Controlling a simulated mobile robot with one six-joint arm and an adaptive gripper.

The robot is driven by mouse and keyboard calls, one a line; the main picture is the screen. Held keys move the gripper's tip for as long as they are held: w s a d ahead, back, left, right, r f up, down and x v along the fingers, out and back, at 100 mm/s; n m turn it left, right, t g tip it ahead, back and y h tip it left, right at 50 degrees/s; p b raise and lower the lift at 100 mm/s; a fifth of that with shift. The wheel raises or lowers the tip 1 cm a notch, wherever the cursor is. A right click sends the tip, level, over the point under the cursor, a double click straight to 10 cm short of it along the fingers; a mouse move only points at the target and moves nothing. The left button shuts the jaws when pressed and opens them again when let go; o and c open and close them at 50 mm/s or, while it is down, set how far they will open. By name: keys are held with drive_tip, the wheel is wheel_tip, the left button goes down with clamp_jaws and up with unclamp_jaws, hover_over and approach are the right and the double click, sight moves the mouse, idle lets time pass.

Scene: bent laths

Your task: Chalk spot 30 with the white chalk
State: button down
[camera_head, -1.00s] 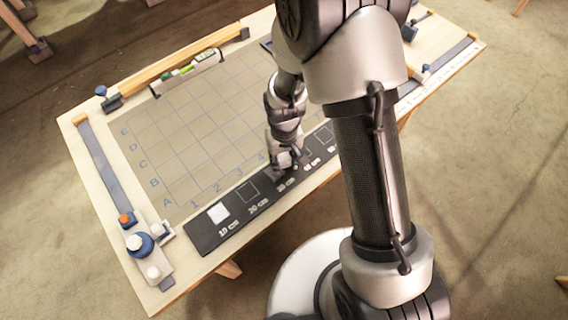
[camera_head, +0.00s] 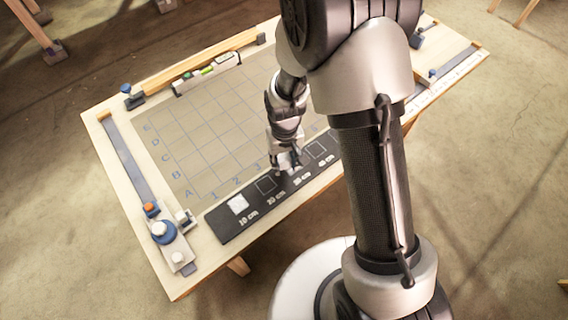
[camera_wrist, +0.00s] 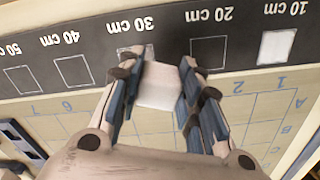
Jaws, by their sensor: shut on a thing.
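My gripper (camera_wrist: 158,95) is shut on the white chalk (camera_wrist: 158,86), a pale block between its two dark-padded fingers. The chalk is over the black strip (camera_wrist: 232,22) near the "30 cm" label (camera_wrist: 137,24). I cannot tell whether the chalk touches the strip. In the head view my gripper (camera_head: 288,165) is low over the strip, and spot 30 is hidden behind it.
Spot 10 (camera_wrist: 276,47) is filled white. Spots 20 (camera_wrist: 208,53) and 40 (camera_wrist: 73,70) are empty outlines. A grid mat (camera_head: 190,130) lies beyond the strip.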

sight(284, 159)
drive_tip(key=shift+r+p, duration=1.3)
drive_tip(key=shift+r, duration=0.85)
